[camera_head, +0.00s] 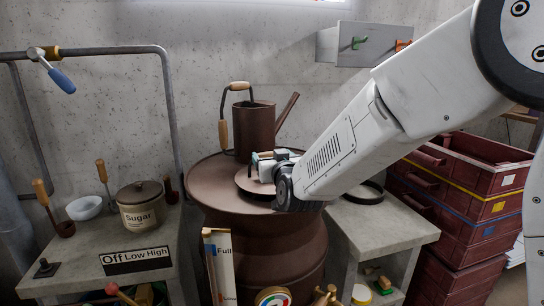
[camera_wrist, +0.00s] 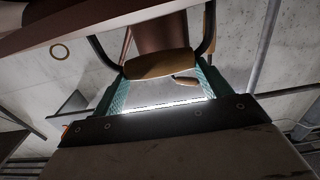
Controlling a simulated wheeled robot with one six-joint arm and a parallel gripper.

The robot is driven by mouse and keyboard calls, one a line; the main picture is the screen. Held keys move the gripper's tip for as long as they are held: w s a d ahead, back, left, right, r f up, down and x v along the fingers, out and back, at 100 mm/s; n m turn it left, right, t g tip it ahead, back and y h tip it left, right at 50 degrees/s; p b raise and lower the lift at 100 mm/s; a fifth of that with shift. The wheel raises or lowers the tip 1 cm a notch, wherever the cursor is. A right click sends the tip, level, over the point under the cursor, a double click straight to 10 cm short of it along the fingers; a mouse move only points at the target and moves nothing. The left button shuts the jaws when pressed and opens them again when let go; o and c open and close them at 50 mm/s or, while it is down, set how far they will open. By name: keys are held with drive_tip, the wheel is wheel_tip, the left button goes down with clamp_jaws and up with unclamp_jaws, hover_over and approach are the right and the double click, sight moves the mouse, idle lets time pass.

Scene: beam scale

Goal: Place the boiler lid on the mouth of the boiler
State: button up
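The boiler appears to be the large brown drum (camera_head: 213,190) in the middle of the head view. The boiler lid (camera_head: 248,184), a brown disc, is at the drum's flat top, in front of a brown spouted pot; its underside is hidden, so I cannot tell how it sits. My gripper (camera_head: 262,161) is over the lid. In the wrist view my gripper (camera_wrist: 160,82) has its teal fingers wide apart. A wooden handle (camera_wrist: 152,69) on dark wire arms, apparently the lid's, lies across the gap near the fingertips. I see no clear clamping. The boiler's mouth is not clearly visible.
The spouted pot (camera_head: 254,130) with wooden handles stands close behind the lid. A bench on the left holds a sugar pot (camera_head: 140,206) and a white bowl (camera_head: 85,208). A right bench (camera_head: 400,228) and red crates (camera_head: 460,190) stand beside the drum, below my arm.

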drive_tip(key=o, duration=0.4)
drive_tip(key=shift+r, duration=0.15)
drive_tip(key=s+d+f+m+g+h, duration=0.1)
drive_tip(key=s+d+g, duration=0.4)
drive_tip(key=s+d, duration=0.4)
drive_tip(key=s+d+f+m+g+h, duration=0.1)
drive_tip(key=s+d+g, duration=0.4)
drive_tip(key=s, duration=1.5)
drive_tip(key=s+d+f+m+g+h, duration=0.1)
drive_tip(key=s+d+g, duration=0.5)
drive_tip(key=s+d, duration=0.7)
drive_tip(key=shift+s+d+f+h, duration=0.15)
drive_tip(key=shift+s+f+h, duration=0.25)
drive_tip(key=shift+s+h, duration=0.1)
drive_tip(key=shift+s+d+f+h, duration=0.15)
drive_tip(key=shift+s+f+h, duration=0.2)
drive_tip(key=shift+s+h, duration=0.15)
